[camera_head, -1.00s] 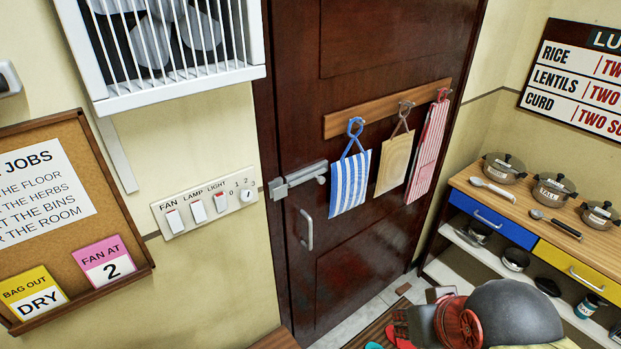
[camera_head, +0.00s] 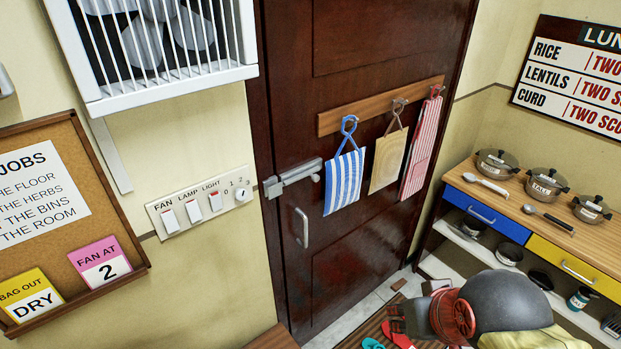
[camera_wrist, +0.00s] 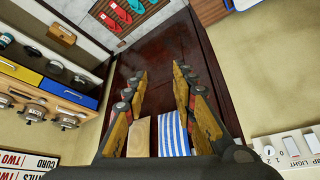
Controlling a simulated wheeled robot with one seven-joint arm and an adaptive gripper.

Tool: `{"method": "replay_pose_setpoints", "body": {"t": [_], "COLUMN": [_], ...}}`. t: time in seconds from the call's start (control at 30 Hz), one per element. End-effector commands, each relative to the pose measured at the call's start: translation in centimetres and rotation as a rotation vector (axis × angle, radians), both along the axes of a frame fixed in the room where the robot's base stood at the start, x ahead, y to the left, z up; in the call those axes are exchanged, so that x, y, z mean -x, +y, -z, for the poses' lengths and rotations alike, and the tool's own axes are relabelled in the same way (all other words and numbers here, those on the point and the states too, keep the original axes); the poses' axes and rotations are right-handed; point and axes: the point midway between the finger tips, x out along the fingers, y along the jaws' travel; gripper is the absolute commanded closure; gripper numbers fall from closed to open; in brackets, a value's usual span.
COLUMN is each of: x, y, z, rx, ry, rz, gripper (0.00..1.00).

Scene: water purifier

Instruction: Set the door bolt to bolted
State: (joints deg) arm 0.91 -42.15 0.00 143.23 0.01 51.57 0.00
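I cannot tell whether the bar sits in the keeper. My gripper (camera_wrist: 160,72) shows in the wrist view with its two fingers apart and nothing between them. The door is behind it there. The bolt does not show in the wrist view. I cannot pick out the fingers in the head view.
A blue-striped bag (camera_head: 346,182), a tan bag (camera_head: 388,160) and a red-striped cloth (camera_head: 423,150) hang right of the bolt. A vertical door handle (camera_head: 303,228) is below it. A switch panel (camera_head: 200,202) is left. A shelf with pots (camera_head: 540,184) stands right.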

Motion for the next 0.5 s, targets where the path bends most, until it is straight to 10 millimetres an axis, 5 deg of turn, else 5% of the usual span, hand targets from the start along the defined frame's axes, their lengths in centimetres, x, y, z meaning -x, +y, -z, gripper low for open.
{"method": "replay_pose_setpoints", "body": {"t": [0.27, 0.5], "x": [-2.3, -12.9], "y": [-4.0, -10.1], "z": [5.3, 10.6], "rx": [0.045, 0.190], "ry": [0.264, 0.158], "rz": [0.065, -0.005], "gripper": [0.66, 0.66]}}
